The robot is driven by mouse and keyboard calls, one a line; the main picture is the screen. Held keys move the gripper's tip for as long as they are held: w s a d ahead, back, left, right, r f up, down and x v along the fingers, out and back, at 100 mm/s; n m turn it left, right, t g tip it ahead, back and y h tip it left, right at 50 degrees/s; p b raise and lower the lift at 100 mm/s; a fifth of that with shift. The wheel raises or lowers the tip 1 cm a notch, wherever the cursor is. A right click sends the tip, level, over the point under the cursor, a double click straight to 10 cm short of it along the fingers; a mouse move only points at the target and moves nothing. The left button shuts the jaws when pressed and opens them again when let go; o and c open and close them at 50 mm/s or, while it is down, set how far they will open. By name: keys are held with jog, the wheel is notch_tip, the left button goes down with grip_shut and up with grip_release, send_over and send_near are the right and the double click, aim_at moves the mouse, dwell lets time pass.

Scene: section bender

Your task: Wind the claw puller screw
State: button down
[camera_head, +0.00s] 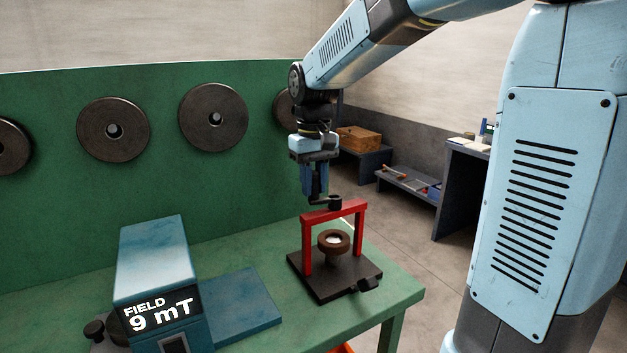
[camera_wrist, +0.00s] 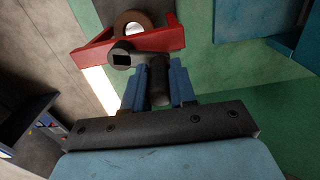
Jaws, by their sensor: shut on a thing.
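The claw puller is a red arch frame (camera_head: 306,248) standing on a dark base plate (camera_head: 318,288) on the green table. A dark screw hub (camera_head: 335,202) with a short crank arm sits on top of its crossbar; the hub also shows in the wrist view (camera_wrist: 121,57). A brown ring-shaped part (camera_head: 333,241) stands under the crossbar. My gripper (camera_head: 315,199) points down at the left of the hub. In the wrist view, its blue fingers (camera_wrist: 160,88) are shut on the dark upright crank handle (camera_wrist: 159,90). The screw's thread is hidden.
A blue box (camera_head: 155,265) reading "FIELD 9 mT" stands at the left front, with a flat blue block (camera_head: 235,308) beside it. A green wall (camera_head: 60,220) with several dark discs is behind. The table's right edge is close to the puller base.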

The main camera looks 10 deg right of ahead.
jog(key=shift+s+d+n, duration=0.15)
jog(key=shift+s+n, duration=0.4)
jog(key=shift+n, duration=0.7)
jog(key=shift+s+d+n, duration=0.1)
jog(key=shift+s+n, duration=0.4)
jog(key=shift+n, duration=0.75)
jog(key=c, duration=0.9)
grip_release()
notch_tip(320, 180, up, 14)
jog(key=shift+f, duration=0.15)
